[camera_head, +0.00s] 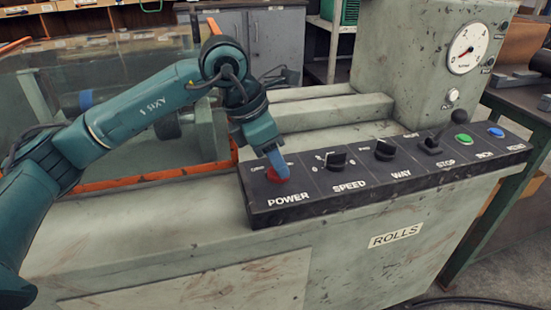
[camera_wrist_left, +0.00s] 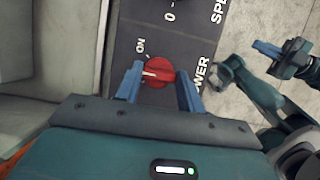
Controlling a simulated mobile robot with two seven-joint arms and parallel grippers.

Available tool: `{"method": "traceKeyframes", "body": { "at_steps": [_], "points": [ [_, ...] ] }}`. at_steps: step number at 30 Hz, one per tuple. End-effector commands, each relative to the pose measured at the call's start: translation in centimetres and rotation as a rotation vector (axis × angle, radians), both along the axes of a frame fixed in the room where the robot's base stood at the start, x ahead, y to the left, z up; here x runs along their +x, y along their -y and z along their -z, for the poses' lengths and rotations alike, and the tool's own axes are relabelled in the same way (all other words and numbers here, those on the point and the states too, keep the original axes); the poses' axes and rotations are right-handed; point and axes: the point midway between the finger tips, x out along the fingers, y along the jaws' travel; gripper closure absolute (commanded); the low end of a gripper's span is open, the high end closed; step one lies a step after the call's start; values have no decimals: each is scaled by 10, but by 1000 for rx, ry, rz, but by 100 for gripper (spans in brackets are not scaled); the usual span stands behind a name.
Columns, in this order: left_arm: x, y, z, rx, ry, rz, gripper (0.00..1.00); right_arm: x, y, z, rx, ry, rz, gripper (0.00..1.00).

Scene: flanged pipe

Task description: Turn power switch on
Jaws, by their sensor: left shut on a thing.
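The power switch is a round red knob (camera_head: 278,174) at the left end of the black control panel, above the word POWER. In the left wrist view the knob (camera_wrist_left: 159,71) has a white pointer mark on its left side, and the word ON is printed above and left of it. My left gripper (camera_head: 277,164) reaches down onto the knob from above. Its blue fingers are shut on the knob, one on each side. My right gripper (camera_wrist_left: 268,49) shows small at the right of the left wrist view, away from the panel; its finger gap is unclear.
A housing with a gauge (camera_head: 467,48) rises behind. A clear guard with an orange edge (camera_head: 150,178) stands left.

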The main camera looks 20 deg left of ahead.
Motion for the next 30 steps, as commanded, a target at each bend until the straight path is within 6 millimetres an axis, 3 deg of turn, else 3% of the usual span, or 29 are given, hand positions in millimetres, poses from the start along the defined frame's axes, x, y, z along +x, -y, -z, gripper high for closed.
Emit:
{"method": "traceKeyframes", "body": {
  "at_steps": [18, 30],
  "points": [
    [4, 0, -1, -2, 0, 560, 85, 0, 4, -10, 17, 8, 15, 100],
    [5, 0, -1, 1, 1, 769, 85, 0, 7, -14, 33, 9, 33, 100]
  ]
}}
